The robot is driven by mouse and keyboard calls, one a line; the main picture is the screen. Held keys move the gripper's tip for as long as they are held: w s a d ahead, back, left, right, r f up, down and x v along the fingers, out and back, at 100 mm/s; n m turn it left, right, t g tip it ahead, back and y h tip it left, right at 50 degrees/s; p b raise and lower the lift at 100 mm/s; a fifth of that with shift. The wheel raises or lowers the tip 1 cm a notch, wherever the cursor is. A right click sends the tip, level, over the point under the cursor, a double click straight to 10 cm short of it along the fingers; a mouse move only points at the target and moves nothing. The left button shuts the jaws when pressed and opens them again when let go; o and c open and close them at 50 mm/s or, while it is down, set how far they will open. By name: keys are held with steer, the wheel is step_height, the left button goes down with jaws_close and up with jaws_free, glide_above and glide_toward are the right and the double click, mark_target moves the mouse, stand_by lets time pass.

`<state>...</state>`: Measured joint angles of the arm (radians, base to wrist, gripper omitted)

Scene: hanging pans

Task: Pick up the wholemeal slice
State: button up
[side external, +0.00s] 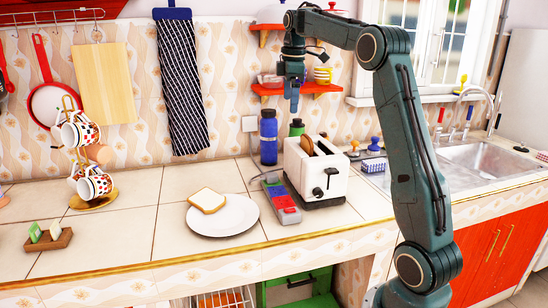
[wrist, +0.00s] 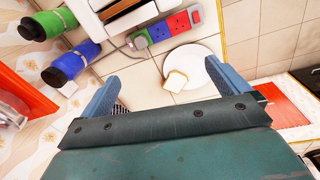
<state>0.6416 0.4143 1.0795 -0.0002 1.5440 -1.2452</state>
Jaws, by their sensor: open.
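A brown slice, which looks like the wholemeal slice (side external: 306,146), stands upright in a slot of the white toaster (side external: 317,180), with only its upper part showing. My gripper (side external: 293,104) is open and empty, well above the counter and the toaster. Its fingers are spread wide in the wrist view (wrist: 170,85).
A power strip (side external: 281,198) lies between toaster and plate. A blue bottle (side external: 268,137) and a green bottle (side external: 297,128) stand behind the toaster. A red shelf (side external: 300,89) is on the wall near my gripper. A mug rack (side external: 88,165) stands left; the counter between is clear.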

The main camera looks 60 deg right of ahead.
steer(key=n+g, duration=0.1)
steer(key=n, duration=0.1)
glide_above(307, 145)
steer(key=d, duration=0.2)
step_height(307, 145, down, 5)
steer(key=shift+w+y, duration=0.35)
steer(key=shift+y, duration=0.05)
steer(key=shift+f, duration=0.15)
steer(key=shift+f, duration=4.15)
steer(key=shift+f, duration=2.6)
steer(key=c, duration=0.7)
